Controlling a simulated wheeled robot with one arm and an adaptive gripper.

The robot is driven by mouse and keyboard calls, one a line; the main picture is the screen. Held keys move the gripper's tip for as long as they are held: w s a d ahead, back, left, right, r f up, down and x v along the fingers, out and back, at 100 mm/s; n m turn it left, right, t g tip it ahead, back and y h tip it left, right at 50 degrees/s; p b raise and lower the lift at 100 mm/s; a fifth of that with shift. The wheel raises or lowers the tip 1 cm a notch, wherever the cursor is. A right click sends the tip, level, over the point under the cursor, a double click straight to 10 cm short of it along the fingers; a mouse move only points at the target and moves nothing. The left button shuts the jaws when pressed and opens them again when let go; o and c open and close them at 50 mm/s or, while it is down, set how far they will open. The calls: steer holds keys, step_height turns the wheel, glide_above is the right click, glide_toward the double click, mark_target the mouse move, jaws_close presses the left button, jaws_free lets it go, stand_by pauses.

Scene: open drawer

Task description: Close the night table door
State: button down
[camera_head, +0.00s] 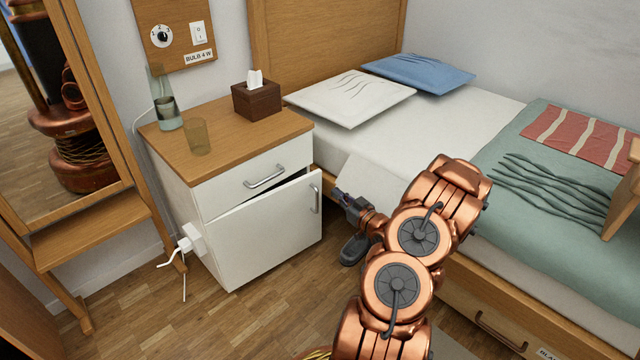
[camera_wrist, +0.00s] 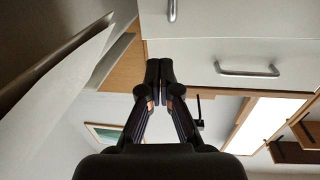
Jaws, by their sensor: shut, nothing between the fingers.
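The night table has a wooden top (camera_head: 230,150) and a white front. Its lower white door (camera_head: 265,235) stands slightly ajar, with a dark gap along its top edge at the right. The door has a vertical metal handle (camera_head: 315,197) near its right edge. My gripper (camera_head: 341,194) is just right of that handle, apparently apart from the door. In the wrist view, my gripper (camera_wrist: 159,68) has its fingers together and empty, below the white front. A drawer handle (camera_wrist: 248,70) and what looks like the door handle (camera_wrist: 171,10) show there.
The drawer (camera_head: 240,182) above the door looks shut. A bottle (camera_head: 165,105), a glass (camera_head: 197,137) and a tissue box (camera_head: 257,98) stand on top. The bed (camera_head: 440,130) is close on the right. Floor (camera_head: 290,300) before the door is clear.

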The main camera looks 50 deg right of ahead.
mark_target(315, 176)
steer(key=w+b, duration=0.1)
steer(key=w, duration=0.1)
steer(key=w+b, duration=0.1)
steer(key=w, duration=0.2)
steer(key=w+d+b, duration=0.1)
steer(key=w, duration=0.2)
steer(key=shift+f, duration=0.15)
steer(key=shift+w+d+b, duration=0.1)
steer(key=shift+w+b, duration=0.4)
steer(key=shift+w, duration=0.15)
